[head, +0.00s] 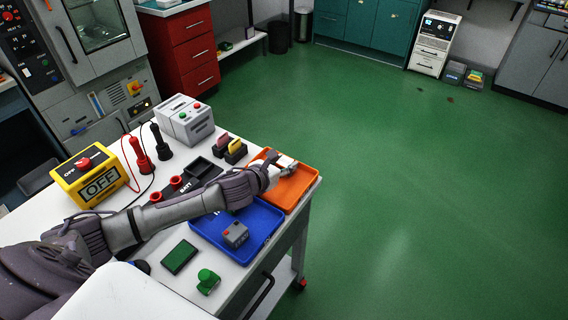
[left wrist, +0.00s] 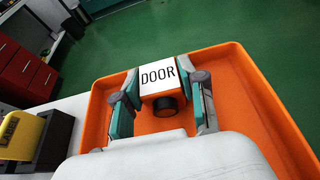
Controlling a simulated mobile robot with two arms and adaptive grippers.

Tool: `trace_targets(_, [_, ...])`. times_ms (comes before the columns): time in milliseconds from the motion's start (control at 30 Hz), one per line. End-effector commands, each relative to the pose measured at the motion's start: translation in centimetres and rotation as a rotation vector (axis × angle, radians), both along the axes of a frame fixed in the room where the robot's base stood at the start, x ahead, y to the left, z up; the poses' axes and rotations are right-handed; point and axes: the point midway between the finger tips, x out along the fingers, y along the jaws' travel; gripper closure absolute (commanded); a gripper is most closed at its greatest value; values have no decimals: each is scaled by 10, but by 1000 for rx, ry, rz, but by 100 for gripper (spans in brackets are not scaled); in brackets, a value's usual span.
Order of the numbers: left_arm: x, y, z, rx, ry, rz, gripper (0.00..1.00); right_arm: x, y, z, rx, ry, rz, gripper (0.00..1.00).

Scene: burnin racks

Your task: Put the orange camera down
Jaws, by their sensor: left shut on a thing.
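The orange camera (left wrist: 162,88) has a white top marked DOOR and a dark round lens facing the wrist. My left gripper (left wrist: 160,100) is shut on it, one teal finger on each side. The camera is over the inside of the orange tray (left wrist: 232,62); I cannot tell whether it touches the tray floor. In the head view my left gripper (head: 288,168) reaches over the orange tray (head: 303,187) at the table's far right corner. The camera is mostly hidden there by the gripper. My right gripper is not in view.
The blue tray (head: 265,218) beside the orange one holds a small grey box (head: 235,234). Green floor lies clear beyond.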

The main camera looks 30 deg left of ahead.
Motion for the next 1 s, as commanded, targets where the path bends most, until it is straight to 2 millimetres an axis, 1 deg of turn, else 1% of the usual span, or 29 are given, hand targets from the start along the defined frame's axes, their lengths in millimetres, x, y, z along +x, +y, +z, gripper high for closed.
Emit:
trace_targets(167, [1,0,2,0,-3,0,97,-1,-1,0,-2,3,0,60])
trace_targets(267, [1,0,-1,2,-2,-1,97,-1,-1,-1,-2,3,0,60])
trace_targets(300, [0,0,-2,2,-2,0,57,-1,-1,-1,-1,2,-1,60])
trace_targets(433, [0,0,-1,2,-2,-1,36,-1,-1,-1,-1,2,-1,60])
trace_targets(467, [0,0,-1,1,-2,0,34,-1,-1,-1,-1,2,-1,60])
trace_targets(700, [0,0,-1,1,-2,0,34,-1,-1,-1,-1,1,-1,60])
trace_targets(800, [0,0,3,0,-2,0,34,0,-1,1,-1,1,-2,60])
trace_targets(867, [-5,1,3,1,-1,-2,34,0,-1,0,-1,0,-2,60])
trace_targets(967, [-19,3,8,3,0,-1,34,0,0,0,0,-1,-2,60])
trace_targets(1000, [-27,4,12,4,0,-3,34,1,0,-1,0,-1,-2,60])
